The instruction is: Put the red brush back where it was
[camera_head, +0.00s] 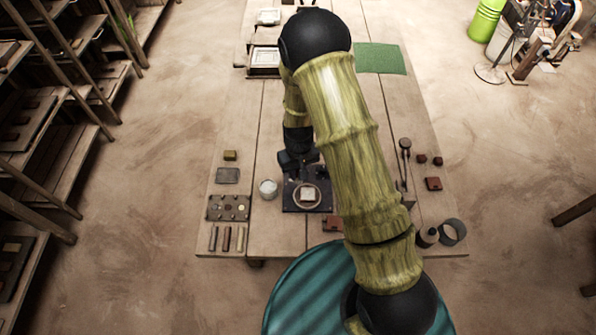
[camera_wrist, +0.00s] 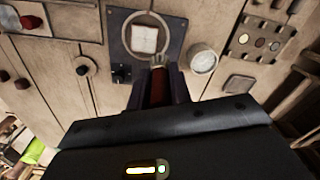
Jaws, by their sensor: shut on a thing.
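My gripper (camera_wrist: 158,88) is shut on the red brush (camera_wrist: 158,94). Its dark red handle shows between the fingers in the wrist view, with a pale tip beyond them. In the head view my gripper (camera_head: 299,160) is over the table, just behind a dark square plate (camera_head: 290,207); the brush cannot be made out there. The plate bears a ring (camera_wrist: 126,36) around a pale tile (camera_wrist: 144,39). The brush tip appears near the plate's edge in the wrist view; I cannot tell whether it touches anything.
Left of the plate are a white bowl (camera_head: 267,190), a tray of small colour pots (camera_head: 211,215) and several sticks (camera_head: 226,239). Cylinders (camera_head: 453,232) stand near the right edge. A green mat (camera_head: 380,58) lies at the back.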

